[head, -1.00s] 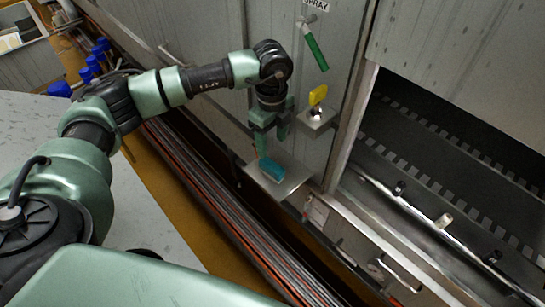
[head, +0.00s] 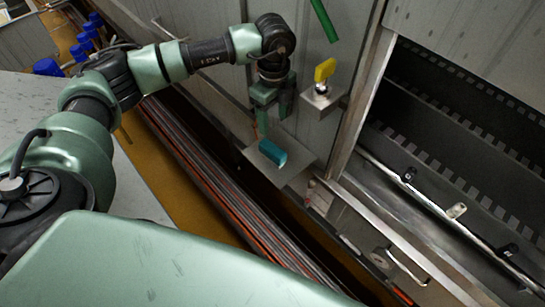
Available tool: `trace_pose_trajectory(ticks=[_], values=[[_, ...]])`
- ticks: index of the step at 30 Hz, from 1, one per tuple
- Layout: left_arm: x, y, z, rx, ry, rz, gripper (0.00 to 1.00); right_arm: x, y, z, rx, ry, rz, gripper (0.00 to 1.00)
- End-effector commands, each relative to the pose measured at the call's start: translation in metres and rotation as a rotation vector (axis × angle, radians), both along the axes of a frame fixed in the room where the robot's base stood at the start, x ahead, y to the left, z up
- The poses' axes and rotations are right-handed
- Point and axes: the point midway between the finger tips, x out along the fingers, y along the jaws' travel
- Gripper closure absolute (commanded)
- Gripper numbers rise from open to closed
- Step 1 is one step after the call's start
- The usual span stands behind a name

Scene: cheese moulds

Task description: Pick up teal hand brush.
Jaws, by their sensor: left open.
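The teal hand brush (head: 273,153) lies on a small grey metal shelf (head: 296,174) fixed to the metal panel. My left gripper (head: 272,120) points down just above the brush, its fingers apart. One finger reaches down close to the brush's upper left end; I cannot tell whether it touches. Nothing shows between the fingers. My right gripper does not show.
A smaller bracket (head: 319,101) with a yellow-handled thing (head: 325,70) stands close to the right of my gripper. A green handle (head: 322,18) hangs above. Pipes (head: 215,185) run below the shelf. A slotted dark machine opening (head: 455,150) is at the right.

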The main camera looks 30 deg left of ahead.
Motion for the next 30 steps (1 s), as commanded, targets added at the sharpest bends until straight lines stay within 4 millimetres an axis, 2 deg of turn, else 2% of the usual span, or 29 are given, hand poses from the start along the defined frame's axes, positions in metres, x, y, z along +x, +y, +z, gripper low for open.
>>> trace_pose_trajectory(ticks=[1,3,11,16,23,27,30], values=[[0.0,0.0,-0.016,0.0,0.0,0.0,0.42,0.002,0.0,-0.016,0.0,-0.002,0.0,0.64],[0.0,0.0,-0.026,0.0,0.0,0.0,0.42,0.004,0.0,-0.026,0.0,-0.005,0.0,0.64],[0.0,0.0,-0.055,0.0,0.0,0.0,0.42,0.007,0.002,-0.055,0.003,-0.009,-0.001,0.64],[-0.001,0.0,-0.065,0.0,0.002,0.001,0.42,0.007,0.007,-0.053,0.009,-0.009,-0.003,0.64],[-0.002,0.0,-0.088,0.0,0.003,0.001,0.42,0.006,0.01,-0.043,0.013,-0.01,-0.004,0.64],[-0.006,0.001,-0.109,0.001,0.005,0.0,0.42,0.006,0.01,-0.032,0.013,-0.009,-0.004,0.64],[-0.005,0.001,-0.124,0.001,0.003,0.001,0.42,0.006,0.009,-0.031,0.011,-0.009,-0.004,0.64]])
